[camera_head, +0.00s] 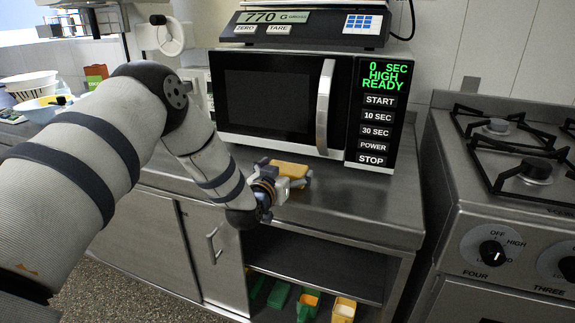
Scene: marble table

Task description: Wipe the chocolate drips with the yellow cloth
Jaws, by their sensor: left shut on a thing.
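My left arm reaches in from the left to the metal counter in front of the microwave. My left gripper (296,181) is shut on a flat, yellow-orange cloth (290,169), which looks like a small block. The cloth is at the counter surface; I cannot tell whether it touches it. Part of the cloth is hidden by the gripper. I cannot make out any chocolate drips in this view. My right gripper is not in view.
A microwave (270,97) with a scale (310,28) on top stands behind the cloth. The steel counter (355,205) is clear to the right. A stove (500,190) stands further right. Bowls (42,108) sit at the far left. Green and yellow containers (308,303) are on a low shelf.

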